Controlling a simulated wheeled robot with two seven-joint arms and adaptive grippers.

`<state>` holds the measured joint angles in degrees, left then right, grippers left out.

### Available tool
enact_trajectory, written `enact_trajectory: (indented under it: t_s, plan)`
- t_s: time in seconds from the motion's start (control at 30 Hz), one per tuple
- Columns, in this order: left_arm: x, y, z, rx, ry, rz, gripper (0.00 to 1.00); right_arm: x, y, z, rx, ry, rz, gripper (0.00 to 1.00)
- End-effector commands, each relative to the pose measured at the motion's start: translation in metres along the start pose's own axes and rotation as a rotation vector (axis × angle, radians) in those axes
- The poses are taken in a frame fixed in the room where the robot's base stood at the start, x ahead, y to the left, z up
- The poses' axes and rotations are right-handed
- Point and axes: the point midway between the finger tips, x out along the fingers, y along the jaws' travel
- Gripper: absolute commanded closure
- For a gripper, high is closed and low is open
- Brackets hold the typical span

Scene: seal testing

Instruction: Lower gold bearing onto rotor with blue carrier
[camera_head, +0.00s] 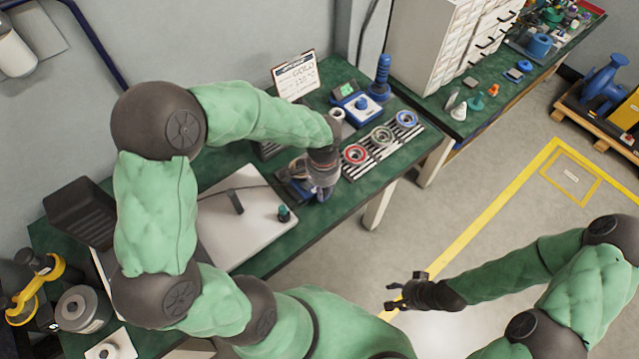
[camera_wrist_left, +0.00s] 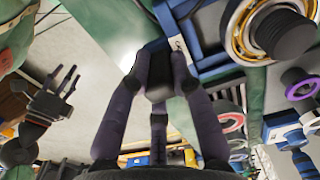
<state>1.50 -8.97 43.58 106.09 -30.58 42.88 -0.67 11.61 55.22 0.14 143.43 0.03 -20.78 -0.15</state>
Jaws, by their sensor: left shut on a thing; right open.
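My left gripper (camera_head: 318,192) is over the green bench, beside a blue fixture (camera_head: 292,188) that it partly hides. In the left wrist view its fingers (camera_wrist_left: 158,85) are closed together on a small dark piece next to a blue frame (camera_wrist_left: 205,65), which I take for the carrier. The gold bearing (camera_wrist_left: 240,35) is at the top right there, a ring around a dark cylinder (camera_wrist_left: 287,36), likely the rotor. I cannot tell whether the bearing is seated. My right gripper (camera_head: 397,300) is open and empty over the floor, away from the bench.
A slotted rack with red (camera_head: 355,154), grey (camera_head: 381,134) and blue (camera_head: 406,118) rings stands to the right of my left gripper. A blue meter (camera_head: 358,103) and a sign (camera_head: 296,76) are behind. A pale plate (camera_head: 240,235) lies left of the fixture.

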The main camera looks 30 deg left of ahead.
Motion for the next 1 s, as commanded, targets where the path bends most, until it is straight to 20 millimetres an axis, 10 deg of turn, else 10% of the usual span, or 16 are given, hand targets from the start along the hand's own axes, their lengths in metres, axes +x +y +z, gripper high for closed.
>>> enact_trajectory:
  t_s: [1.0]
  plan:
    - [-0.001,0.051,0.000,0.002,0.001,0.000,1.00,0.002,0.001,0.000,0.000,0.000,0.000,0.48]
